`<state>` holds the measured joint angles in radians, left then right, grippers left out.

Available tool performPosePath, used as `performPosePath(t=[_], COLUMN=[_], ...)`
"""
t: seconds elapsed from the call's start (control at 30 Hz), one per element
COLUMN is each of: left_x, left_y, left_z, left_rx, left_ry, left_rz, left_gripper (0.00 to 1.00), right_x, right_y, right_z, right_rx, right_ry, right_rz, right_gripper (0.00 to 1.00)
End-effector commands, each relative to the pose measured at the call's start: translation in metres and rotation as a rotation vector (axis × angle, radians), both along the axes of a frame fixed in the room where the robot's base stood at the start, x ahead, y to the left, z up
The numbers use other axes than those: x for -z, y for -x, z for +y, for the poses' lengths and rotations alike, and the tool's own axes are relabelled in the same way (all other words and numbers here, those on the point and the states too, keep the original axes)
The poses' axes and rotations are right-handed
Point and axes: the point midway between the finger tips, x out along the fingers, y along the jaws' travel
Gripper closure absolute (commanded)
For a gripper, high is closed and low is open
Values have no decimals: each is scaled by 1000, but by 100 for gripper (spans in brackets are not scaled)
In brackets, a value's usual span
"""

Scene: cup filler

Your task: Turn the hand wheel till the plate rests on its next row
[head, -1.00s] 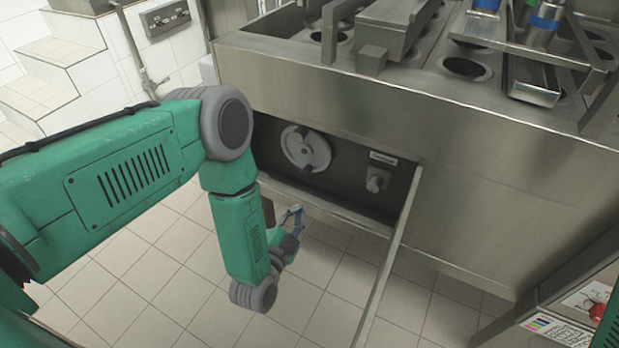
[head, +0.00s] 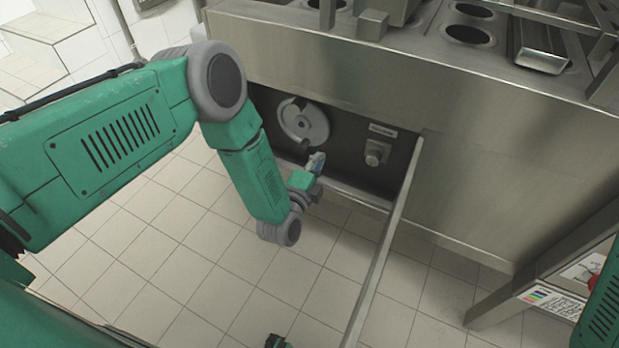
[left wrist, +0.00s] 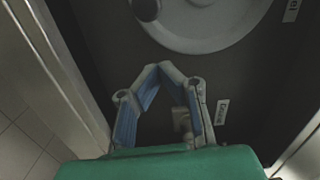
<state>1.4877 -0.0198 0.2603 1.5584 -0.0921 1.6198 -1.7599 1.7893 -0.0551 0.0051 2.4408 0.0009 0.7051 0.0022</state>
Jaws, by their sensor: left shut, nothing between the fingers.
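The hand wheel (head: 314,124) is a pale grey disc on the dark recessed panel of the steel machine. In the left wrist view the wheel (left wrist: 222,28) fills the top, with a dark round knob (left wrist: 146,8) at its lower left edge. My left gripper (head: 317,162) is just below the wheel and apart from it. In the left wrist view its blue-padded fingers (left wrist: 163,70) meet at the tips with nothing between them, in front of the panel below the wheel.
A small square control knob (head: 375,153) is right of the wheel, under a label. An open steel door (head: 388,245) juts out to the right of the recess. The steel lip (head: 362,196) runs below the panel. Tiled floor (head: 200,270) in front is free.

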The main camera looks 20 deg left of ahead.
Motion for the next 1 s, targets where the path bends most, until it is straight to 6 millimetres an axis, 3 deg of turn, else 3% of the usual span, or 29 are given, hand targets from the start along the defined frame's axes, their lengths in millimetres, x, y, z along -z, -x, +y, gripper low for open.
performPosePath(t=[0.1,0.3,1.0], left_x=[3,4,5], left_y=[-5,-10,-14], left_z=[20,36,48], left_rx=[-3,-2,-1], left_ry=[-2,1,-50], left_rz=[1,1,-8], left_gripper=[100,100,100], right_x=[4,7,4], right_y=[0,0,0], right_z=[0,0,0], right_rx=[1,1,1], right_ry=[0,1,0], right_rz=[0,0,0], right_gripper=[60,60,60])
